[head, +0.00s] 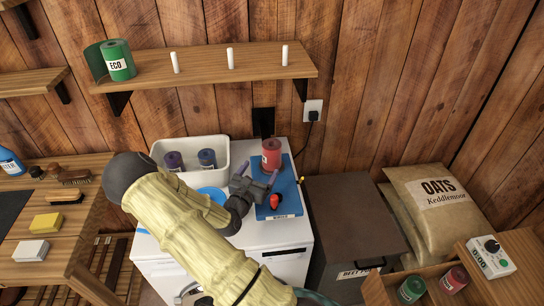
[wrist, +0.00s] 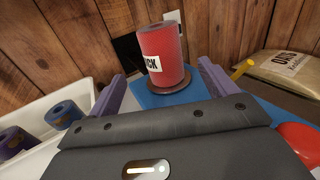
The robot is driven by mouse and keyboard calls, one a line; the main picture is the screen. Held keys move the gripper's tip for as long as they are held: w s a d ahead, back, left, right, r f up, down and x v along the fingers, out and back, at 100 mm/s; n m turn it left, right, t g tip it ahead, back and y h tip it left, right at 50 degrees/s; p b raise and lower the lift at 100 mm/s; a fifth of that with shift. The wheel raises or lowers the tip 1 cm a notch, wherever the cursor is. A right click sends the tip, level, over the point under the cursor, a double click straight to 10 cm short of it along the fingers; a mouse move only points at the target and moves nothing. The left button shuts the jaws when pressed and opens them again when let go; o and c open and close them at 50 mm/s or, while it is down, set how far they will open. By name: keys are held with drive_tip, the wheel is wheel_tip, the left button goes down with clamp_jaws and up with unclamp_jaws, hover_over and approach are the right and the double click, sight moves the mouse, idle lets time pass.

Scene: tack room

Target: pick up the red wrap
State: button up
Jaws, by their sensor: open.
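The red wrap (head: 271,154) is an upright roll with a white label, standing at the back of a blue mat (head: 287,196) on the white machine top. In the wrist view the red wrap (wrist: 163,52) stands on a dark brown disc (wrist: 168,87), straight ahead between the fingers. My gripper (head: 258,171) is open and empty, just in front of the wrap; its purple fingers also show in the wrist view (wrist: 162,72). The fingers appear spread to either side of the wrap, with no clear contact. Another dark red roll (head: 455,279) lies in a wooden drawer at the lower right.
A white tray (head: 222,176) with a purple roll (head: 174,161) and a blue roll (head: 207,158) stands left of the wrap. A red object (head: 274,201) lies on the mat near my gripper. A wooden shelf (head: 205,66) with pegs overhangs behind. A dark bin (head: 352,225) stands right.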

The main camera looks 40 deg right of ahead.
sight(267, 159)
drive_tip(key=shift+d, duration=0.1)
drive_tip(key=p+x, duration=0.2)
drive_tip(key=x, duration=0.3)
drive_tip(key=shift+w+d+r, duration=0.15)
drive_tip(key=shift+w+d, duration=0.1)
drive_tip(key=shift+d, duration=0.05)
drive_tip(key=shift+w+d, duration=0.25)
drive_tip(key=shift+d, duration=0.15)
drive_tip(key=p+x, duration=0.2)
drive_tip(key=x, duration=0.2)
drive_tip(key=shift+d, duration=0.4)
drive_tip(key=shift+w+d+f, duration=0.15)
drive_tip(key=shift+d+f, duration=0.15)
drive_tip(key=shift+w, duration=0.1)
drive_tip(key=shift+a, duration=0.15)
